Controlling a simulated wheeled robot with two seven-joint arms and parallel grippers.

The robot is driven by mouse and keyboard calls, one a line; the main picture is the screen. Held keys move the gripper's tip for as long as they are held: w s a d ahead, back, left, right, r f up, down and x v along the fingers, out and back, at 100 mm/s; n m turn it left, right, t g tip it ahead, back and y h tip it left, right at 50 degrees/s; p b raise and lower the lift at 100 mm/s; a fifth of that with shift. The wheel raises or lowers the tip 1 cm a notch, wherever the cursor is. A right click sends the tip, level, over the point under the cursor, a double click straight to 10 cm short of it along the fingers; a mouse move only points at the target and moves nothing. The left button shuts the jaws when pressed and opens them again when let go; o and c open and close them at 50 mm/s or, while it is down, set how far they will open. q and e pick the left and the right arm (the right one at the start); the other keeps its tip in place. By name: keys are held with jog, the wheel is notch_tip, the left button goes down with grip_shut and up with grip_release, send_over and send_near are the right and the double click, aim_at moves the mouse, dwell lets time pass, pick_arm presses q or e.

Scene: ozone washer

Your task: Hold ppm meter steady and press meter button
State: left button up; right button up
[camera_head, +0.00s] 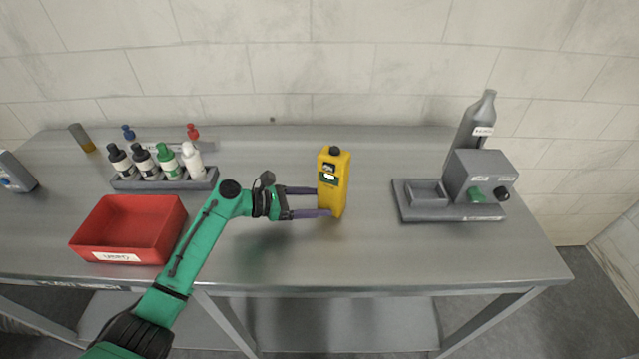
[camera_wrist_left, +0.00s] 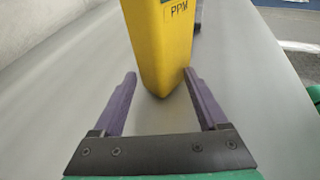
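The yellow ppm meter (camera_head: 333,188) stands upright on the metal table, with a dark knob-like top and a small display on its front. A dark button on it is too small to tell apart. My left gripper (camera_head: 325,201) is beside the meter on its left, with its two purple fingers reaching to it. In the left wrist view the fingers (camera_wrist_left: 160,80) are spread apart, with the lower part of the meter (camera_wrist_left: 162,50) at their tips; the right finger is close to its side. My right gripper is not in view.
A red bin (camera_head: 128,228) and a rack of several bottles (camera_head: 165,180) stand on the left. A grey machine (camera_head: 478,183) with a green knob and a grey cylinder (camera_head: 474,125) stand on the right. The table (camera_head: 400,260) is clear around the meter.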

pick_arm(q)
grip_shut()
jog(key=c, duration=1.2)
grip_release()
jog(key=shift+o, duration=2)
grip_release()
